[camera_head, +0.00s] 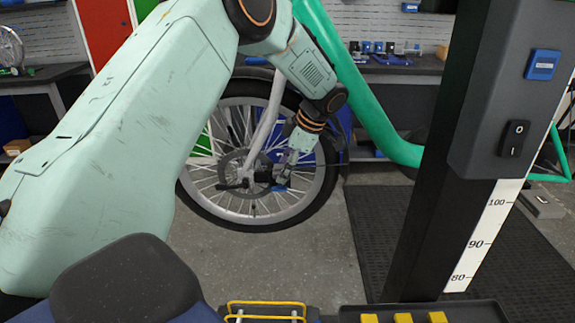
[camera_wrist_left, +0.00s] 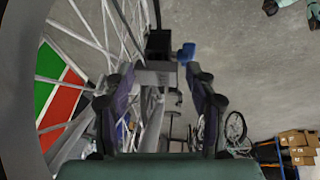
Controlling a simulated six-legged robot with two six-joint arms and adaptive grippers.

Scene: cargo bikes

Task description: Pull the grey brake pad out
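The front wheel (camera_head: 250,213) of a cargo bike stands upright in the middle of the head view, with a disc and a dark brake caliper (camera_wrist_left: 160,44) near its hub. A small blue part (camera_wrist_left: 187,53) sits at the caliper's side. A grey piece (camera_wrist_left: 155,74), which looks like the brake pad, shows just below the caliper in the wrist view. My left gripper (camera_head: 284,179) is at the caliper. In the wrist view its two fingers (camera_wrist_left: 162,75) are apart, one on each side of the grey piece, with gaps visible. My right gripper is not in view.
The green bike frame tube (camera_head: 350,100) slopes down right of the wheel. A dark post (camera_head: 440,150) with switch and scale stands at right on a black mat (camera_head: 370,240). A workbench (camera_head: 400,65) is behind. Cardboard boxes (camera_wrist_left: 295,145) lie lower right in the wrist view.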

